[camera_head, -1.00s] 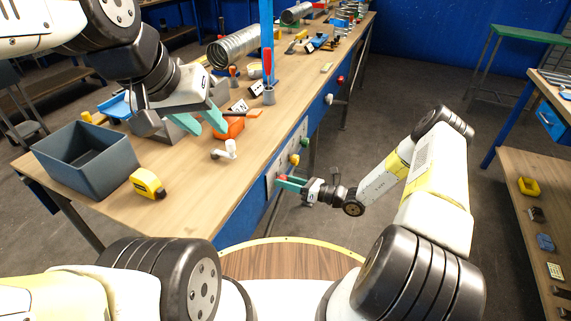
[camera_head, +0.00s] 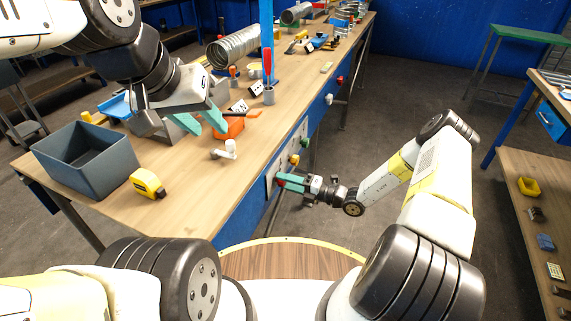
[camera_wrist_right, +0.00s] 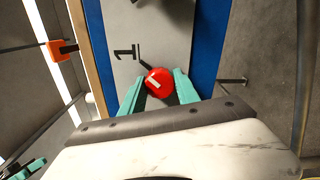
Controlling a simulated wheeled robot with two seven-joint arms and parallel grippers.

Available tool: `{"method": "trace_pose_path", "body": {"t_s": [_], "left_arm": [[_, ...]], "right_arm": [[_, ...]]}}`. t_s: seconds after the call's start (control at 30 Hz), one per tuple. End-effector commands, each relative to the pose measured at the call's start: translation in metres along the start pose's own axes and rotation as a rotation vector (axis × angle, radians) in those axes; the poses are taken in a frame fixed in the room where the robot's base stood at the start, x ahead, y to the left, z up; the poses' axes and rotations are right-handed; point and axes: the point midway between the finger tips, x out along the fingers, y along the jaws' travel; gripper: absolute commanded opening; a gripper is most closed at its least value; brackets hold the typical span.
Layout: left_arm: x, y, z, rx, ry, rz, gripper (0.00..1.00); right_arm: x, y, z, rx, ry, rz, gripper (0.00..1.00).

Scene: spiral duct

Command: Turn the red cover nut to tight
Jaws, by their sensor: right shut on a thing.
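The red cover nut (camera_wrist_right: 158,82) sits on a grey panel (camera_wrist_right: 150,28) on the bench's front side, with a pale mark across its face. In the wrist view a black "1" is printed beside it. My right gripper (camera_wrist_right: 160,88) is shut on the nut, one teal finger on each side. In the head view the right gripper (camera_head: 287,182) is at the panel, and the nut is mostly hidden by the fingers. My left gripper (camera_head: 203,122) is open above the bench top, its teal fingers apart, near an orange object (camera_head: 229,129).
A grey bin (camera_head: 84,160), a yellow tape measure (camera_head: 148,183) and a white fitting (camera_head: 225,149) stand on the bench. Green (camera_head: 304,142) and yellow (camera_head: 294,159) knobs stick out farther along the front panel. Open floor lies right of the bench.

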Motion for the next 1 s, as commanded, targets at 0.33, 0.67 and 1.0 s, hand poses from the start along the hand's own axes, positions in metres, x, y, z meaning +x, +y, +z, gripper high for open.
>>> {"method": "trace_pose_path", "body": {"t_s": [0.33,0.67,1.0], "left_arm": [[0.0000,0.0000,0.0000,0.000,0.000,0.000,0.36],[0.0000,0.0000,0.0000,0.000,0.000,0.000,0.36],[0.0000,0.0000,0.0000,0.000,0.000,0.000,0.36]], "right_arm": [[-0.0008,-0.0012,0.0004,0.323,-0.002,-0.003,0.00],[-0.0009,-0.0013,0.0003,0.554,-0.002,-0.003,0.00],[-0.0009,-0.0014,0.0002,0.662,-0.002,-0.003,0.00]]}}
